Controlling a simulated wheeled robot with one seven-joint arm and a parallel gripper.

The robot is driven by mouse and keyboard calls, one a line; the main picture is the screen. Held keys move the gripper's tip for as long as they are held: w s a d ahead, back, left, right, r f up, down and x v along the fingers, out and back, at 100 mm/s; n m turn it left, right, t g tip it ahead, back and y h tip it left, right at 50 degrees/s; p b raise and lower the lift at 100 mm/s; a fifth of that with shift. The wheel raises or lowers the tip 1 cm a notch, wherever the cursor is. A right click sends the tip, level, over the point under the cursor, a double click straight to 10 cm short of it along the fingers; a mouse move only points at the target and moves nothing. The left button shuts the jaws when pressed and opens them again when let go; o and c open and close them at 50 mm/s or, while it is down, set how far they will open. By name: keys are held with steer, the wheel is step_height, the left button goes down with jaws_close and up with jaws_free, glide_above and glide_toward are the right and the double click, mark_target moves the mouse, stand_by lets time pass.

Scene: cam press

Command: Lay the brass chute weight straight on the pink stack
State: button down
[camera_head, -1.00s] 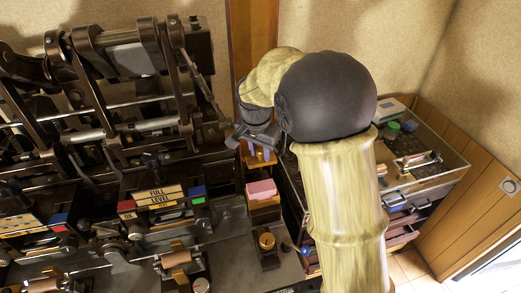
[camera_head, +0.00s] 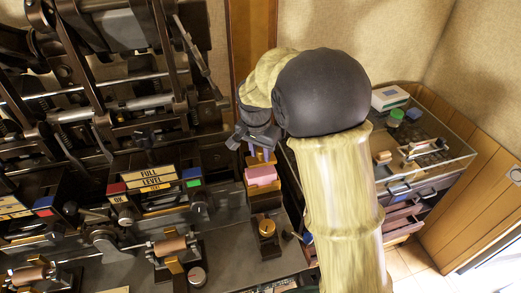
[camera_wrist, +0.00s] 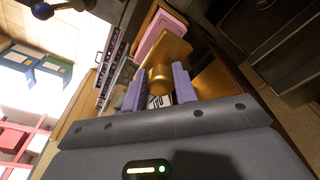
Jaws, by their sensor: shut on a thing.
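The brass chute weight (camera_wrist: 172,50) shows in the wrist view as a flat plate with a round knob. My gripper (camera_wrist: 158,88) is shut on the knob with its purple fingers. The pink stack (camera_wrist: 158,32) lies beyond the plate, partly covered by it. In the head view the pink stack (camera_head: 262,175) sits in its wooden chute, and my gripper (camera_head: 258,148) is just above it. The weight is hard to tell from the chute there. I cannot tell whether it touches the stack.
The dark press (camera_head: 120,110) with its levers stands close on the left. A brass knob (camera_head: 266,227) on a small stand is in front of the chute. A glass-topped cabinet (camera_head: 440,150) with small items on it stands at the right.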

mark_target(260, 159)
steer(key=shift+f+b, duration=0.8)
steer(key=shift+f, duration=0.65)
steer(key=shift+s, duration=0.15)
steer(key=shift+a+f, duration=0.1)
steer(key=shift+f, duration=0.05)
stand_by(0.3)
steer(key=c, duration=1)
jaws_free()
steer(key=shift+c, duration=0.2)
